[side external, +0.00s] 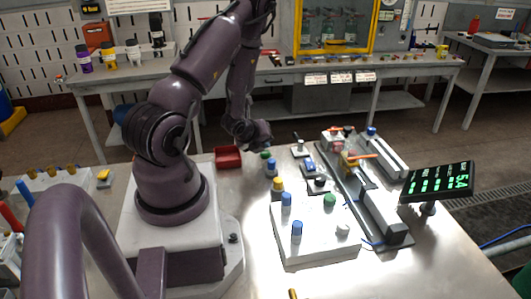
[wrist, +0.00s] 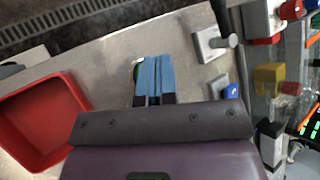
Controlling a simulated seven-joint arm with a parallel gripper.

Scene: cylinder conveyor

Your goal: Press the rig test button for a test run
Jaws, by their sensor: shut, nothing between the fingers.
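My gripper (wrist: 154,62) shows in the wrist view with its two blue-tipped fingers shut together and nothing between them. Small plates stand to the right: one with a grey post (side external: 299,146), one with a blue top (side external: 309,166), one with a black knob (side external: 319,181). I cannot tell which is the rig test button.
A red bin (side external: 228,157) sits left of the gripper. A white block (side external: 291,245) with blue, green, yellow and white cylinders is in front. The conveyor rig (side external: 352,190) and a display with green characters (side external: 437,181) stand right. The front right tabletop is clear.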

